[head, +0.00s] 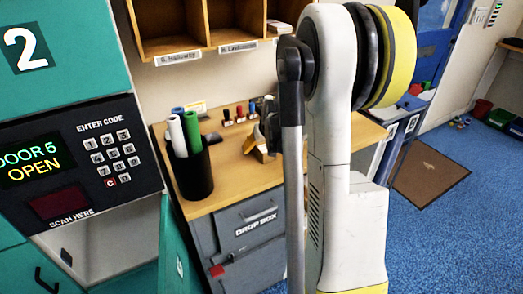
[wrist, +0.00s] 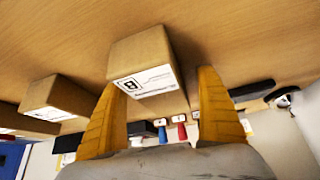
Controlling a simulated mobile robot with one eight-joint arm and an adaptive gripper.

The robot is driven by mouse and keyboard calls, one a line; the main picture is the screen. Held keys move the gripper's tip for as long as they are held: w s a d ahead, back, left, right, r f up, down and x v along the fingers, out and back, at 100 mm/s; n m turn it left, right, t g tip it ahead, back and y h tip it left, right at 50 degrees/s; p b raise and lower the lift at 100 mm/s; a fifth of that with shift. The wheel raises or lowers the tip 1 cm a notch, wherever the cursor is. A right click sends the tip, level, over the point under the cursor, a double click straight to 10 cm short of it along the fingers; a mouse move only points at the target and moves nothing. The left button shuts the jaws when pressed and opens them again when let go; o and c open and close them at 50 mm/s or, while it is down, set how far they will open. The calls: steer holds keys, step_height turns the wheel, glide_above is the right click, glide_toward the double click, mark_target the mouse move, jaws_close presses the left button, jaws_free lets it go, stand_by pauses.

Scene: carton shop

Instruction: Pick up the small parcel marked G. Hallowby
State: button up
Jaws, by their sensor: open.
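In the wrist view a small brown parcel (wrist: 142,50) with a white label sits on the wooden desk top, just beyond and between my fingertips. Its label carries a boxed letter like B, but the name is too small to read. A second small brown parcel (wrist: 60,96) with a white label lies to its left, outside my fingers. I cannot tell which parcel is marked G. Hallowby. My gripper (wrist: 160,82) is open, with its two yellow fingers apart and nothing held. In the head view my arm hides most of this area.
The desk (head: 235,170) bears a black cup (head: 192,174) of rolled tubes and several small coloured items. Pigeonholes (head: 205,25) labelled G. Hallowby and H. Lindqvist hang above. A drop box (head: 250,235) is below. A teal locker with an open door (head: 178,262) stands left.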

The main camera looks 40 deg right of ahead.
steer(key=c, duration=1.5)
steer(key=shift+r, duration=0.1)
